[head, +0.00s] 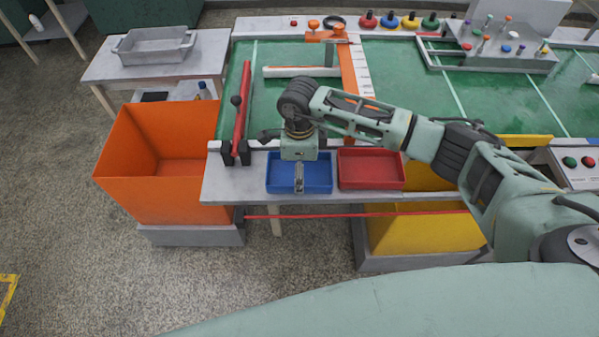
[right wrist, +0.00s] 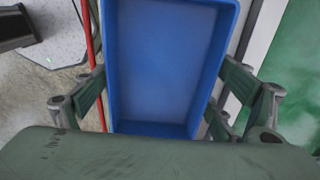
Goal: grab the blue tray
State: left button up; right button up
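The blue tray (head: 318,185) lies on the grey front ledge of the table. My right gripper (head: 299,180) points down over it, with one finger visible across the tray's near side; the far finger is hidden. In the right wrist view, the empty blue tray (right wrist: 165,60) fills the middle, between the two widely spread fingers of my right gripper (right wrist: 160,92), one along each long side. The fingers look open, close to the tray walls; contact is not clear. My left gripper is not in view.
A red tray (head: 371,168) stands right beside the blue one. An orange bin (head: 150,190) is at the left and a yellow bin (head: 425,232) under the ledge. A red lever (head: 242,110) rises left of the tray. A red bar (head: 350,214) runs below the ledge.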

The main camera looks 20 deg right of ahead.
jog(key=c, duration=0.6)
jog(key=shift+r, duration=0.15)
